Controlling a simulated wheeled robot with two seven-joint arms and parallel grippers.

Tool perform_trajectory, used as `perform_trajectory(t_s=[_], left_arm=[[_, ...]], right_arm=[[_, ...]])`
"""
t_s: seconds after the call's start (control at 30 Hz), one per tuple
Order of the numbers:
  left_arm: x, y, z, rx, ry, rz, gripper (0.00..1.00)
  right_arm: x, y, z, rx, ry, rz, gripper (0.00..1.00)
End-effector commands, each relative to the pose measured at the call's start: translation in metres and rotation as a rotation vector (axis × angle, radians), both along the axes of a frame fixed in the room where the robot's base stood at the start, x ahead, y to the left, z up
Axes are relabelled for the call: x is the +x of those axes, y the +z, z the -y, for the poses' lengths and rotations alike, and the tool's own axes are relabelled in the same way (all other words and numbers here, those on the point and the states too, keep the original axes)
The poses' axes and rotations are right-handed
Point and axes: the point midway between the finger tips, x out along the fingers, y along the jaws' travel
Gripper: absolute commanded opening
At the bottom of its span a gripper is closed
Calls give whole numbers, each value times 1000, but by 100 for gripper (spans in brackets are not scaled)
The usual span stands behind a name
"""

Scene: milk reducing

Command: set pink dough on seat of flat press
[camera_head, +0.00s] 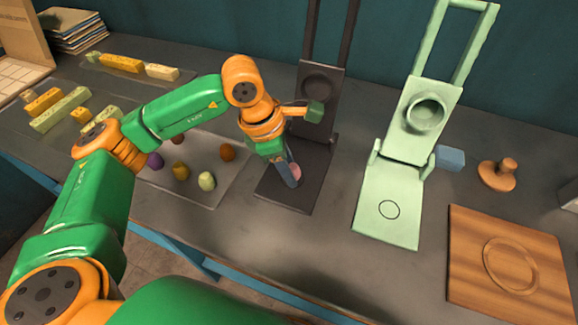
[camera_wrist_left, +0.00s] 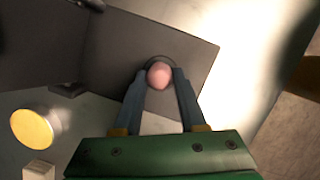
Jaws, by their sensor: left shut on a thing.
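The pink dough (camera_head: 296,171) is a small ball over the lower plate of the dark press (camera_head: 288,198). My left gripper (camera_head: 292,182) comes down over that plate and is shut on the dough, hiding part of it. In the left wrist view, the dough (camera_wrist_left: 159,75) sits between the two fingertips (camera_wrist_left: 158,84), in front of a dark round ring on the plate (camera_wrist_left: 195,58). I cannot tell whether the dough touches the plate. The dark press stands open, its upper plate tilted up behind my gripper. My right gripper is out of view.
A pale green press (camera_head: 388,215) with a round cup stands open to the right. Beyond it are a blue block (camera_head: 450,158), a round wooden stamp (camera_head: 497,175) and a wooden board (camera_head: 460,255). A tray (camera_head: 215,190) with several coloured dough balls lies to the left.

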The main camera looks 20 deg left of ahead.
Motion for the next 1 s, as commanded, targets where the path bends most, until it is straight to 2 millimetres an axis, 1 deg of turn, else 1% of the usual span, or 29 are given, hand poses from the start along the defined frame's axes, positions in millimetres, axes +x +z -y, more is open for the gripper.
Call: perform_trajectory(t_s=[0.97,1.0], left_arm=[[0,-3,0,-1,0,0,0],[0,-3,0,-1,0,0,46]], right_arm=[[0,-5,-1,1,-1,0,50],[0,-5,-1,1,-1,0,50]])
